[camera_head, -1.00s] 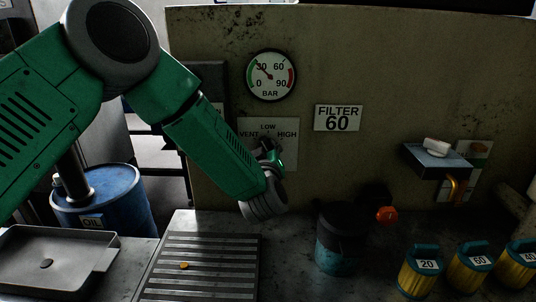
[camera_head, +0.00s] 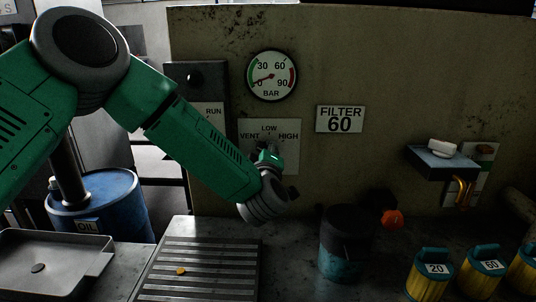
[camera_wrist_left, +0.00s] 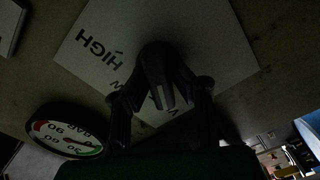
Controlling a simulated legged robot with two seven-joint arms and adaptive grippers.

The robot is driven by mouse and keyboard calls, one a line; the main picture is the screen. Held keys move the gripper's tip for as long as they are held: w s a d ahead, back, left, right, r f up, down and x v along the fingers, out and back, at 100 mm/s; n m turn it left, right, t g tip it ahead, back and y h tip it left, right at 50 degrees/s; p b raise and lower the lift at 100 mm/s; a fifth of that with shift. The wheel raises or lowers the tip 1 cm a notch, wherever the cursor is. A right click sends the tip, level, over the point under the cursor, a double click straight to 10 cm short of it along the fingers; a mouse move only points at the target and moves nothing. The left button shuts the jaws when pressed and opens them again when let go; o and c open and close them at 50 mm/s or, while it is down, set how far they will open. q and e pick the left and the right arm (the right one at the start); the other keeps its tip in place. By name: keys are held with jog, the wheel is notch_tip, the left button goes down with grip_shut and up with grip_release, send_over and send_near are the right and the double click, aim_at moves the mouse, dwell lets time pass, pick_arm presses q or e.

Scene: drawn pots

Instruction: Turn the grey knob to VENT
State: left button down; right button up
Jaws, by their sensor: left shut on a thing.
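The grey knob (camera_wrist_left: 154,62) looks dark in the left wrist view, between the fingers of my left gripper (camera_wrist_left: 160,88). A light strip on it faces the lettering below, which the knob and fingers partly cover. The knob is mounted on a pale plate (camera_head: 290,155) marked VENT, LOW and HIGH. In the head view my left gripper (camera_head: 270,153) is at this plate, shut on the knob and hiding most of it. The pressure gauge (camera_head: 272,75) above has its needle near 0. My right gripper is not in view.
A dark RUN panel (camera_head: 196,85) is left of the plate. A ribbed metal plate (camera_head: 200,262) and a tray (camera_head: 50,262) lie below. A blue drum (camera_head: 100,203) is at left.

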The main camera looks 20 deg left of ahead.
pick_arm(q)
jog(key=shift+a, duration=0.1)
jog(key=c, duration=1.4)
grip_release()
jog(key=shift+w, duration=0.1)
jog(key=shift+c, duration=0.2)
jog(key=shift+s, duration=0.2)
jog(key=v, duration=1.1)
jog(key=shift+s, duration=0.25)
jog(key=shift+f, duration=0.1)
